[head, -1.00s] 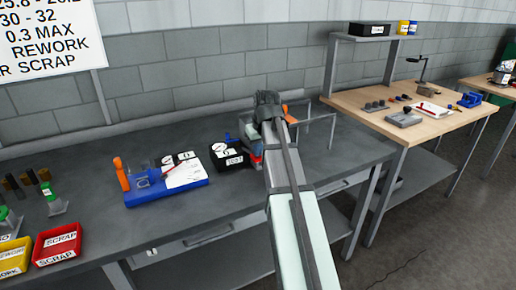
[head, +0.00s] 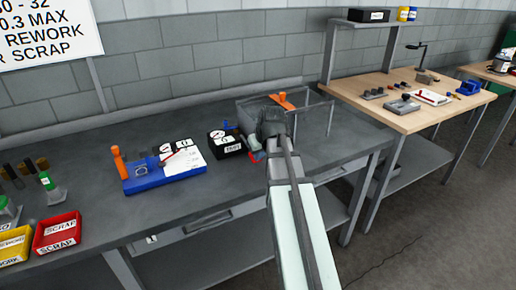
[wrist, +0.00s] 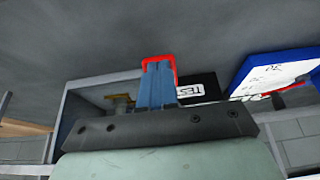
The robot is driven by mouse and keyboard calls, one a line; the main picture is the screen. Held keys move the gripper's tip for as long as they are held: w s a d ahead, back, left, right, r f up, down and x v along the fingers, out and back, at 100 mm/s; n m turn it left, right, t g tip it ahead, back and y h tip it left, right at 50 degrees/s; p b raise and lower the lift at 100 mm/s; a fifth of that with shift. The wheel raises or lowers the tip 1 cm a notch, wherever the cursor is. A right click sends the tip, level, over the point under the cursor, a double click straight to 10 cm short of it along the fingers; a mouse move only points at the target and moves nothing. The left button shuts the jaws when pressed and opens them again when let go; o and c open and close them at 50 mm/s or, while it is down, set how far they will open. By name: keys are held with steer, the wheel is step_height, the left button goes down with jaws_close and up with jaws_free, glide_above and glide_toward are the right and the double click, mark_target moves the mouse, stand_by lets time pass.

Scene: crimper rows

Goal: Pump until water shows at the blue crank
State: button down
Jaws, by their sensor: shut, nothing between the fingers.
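A grey tank (head: 250,108) with an orange handle (head: 284,99) on top stands on the dark bench, partly hidden behind my arm. A small blue part (head: 229,127), possibly the blue crank, shows at the black gauge box (head: 228,146) left of it; no water can be made out there.
Red (head: 57,232) and yellow (head: 14,246) bins are at the front left. A thin metal frame (head: 330,112) rises right of the tank.

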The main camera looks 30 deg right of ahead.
steer(key=shift+s+f, duration=0.1)
steer(key=shift+f, duration=0.55)
steer(key=shift+s+f, duration=0.1)
steer(key=s+f+v, duration=0.1)
steer(key=s+v, duration=0.2)
steer(key=v, duration=1)
steer(key=shift+s+r, duration=0.15)
steer(key=shift+a, duration=0.1)
stand_by(1.0)
